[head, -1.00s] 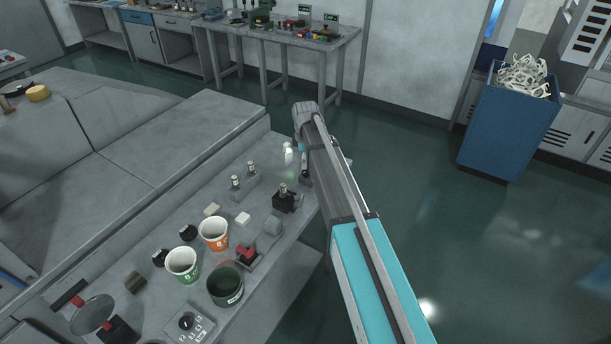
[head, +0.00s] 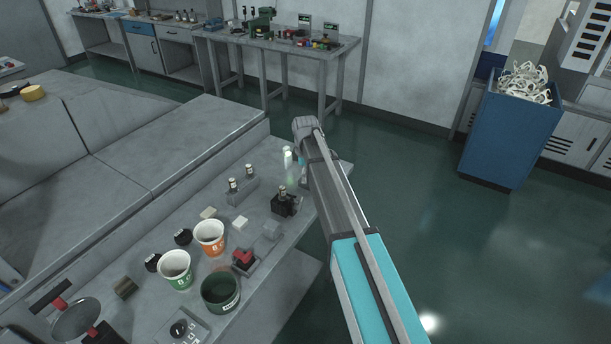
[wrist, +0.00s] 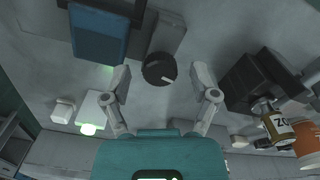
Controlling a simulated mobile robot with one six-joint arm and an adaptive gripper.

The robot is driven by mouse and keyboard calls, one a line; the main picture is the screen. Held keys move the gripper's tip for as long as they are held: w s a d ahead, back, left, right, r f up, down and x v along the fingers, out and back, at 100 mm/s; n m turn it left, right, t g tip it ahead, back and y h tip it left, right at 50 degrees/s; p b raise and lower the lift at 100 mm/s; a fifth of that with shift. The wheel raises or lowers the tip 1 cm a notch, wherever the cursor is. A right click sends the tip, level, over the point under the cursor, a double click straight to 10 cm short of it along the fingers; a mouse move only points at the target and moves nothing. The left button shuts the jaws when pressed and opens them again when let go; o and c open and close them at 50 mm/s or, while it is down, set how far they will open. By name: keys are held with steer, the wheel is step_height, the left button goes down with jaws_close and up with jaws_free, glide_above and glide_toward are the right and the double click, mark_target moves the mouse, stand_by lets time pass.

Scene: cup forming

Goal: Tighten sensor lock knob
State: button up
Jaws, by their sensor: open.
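A dark round knob (wrist: 158,69) with a white pointer line shows in the wrist view, on a grey surface. My gripper (wrist: 161,78) is open, with one finger on each side of the knob and a visible gap on both sides. Nothing is held. I cannot tell how far the fingertips are above the surface. In the head view my arm reaches to the far end of the bench and hides the knob and the fingers.
A blue-faced block (wrist: 97,38) stands close to the left finger. A black fixture (wrist: 250,80) with a labelled cylinder (wrist: 278,125) stands to the right. The bench (head: 225,215) also bears an orange cup (head: 209,238), a green cup (head: 175,270) and a dark pot (head: 221,291).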

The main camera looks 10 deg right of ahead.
jaws_close()
stand_by(0.3)
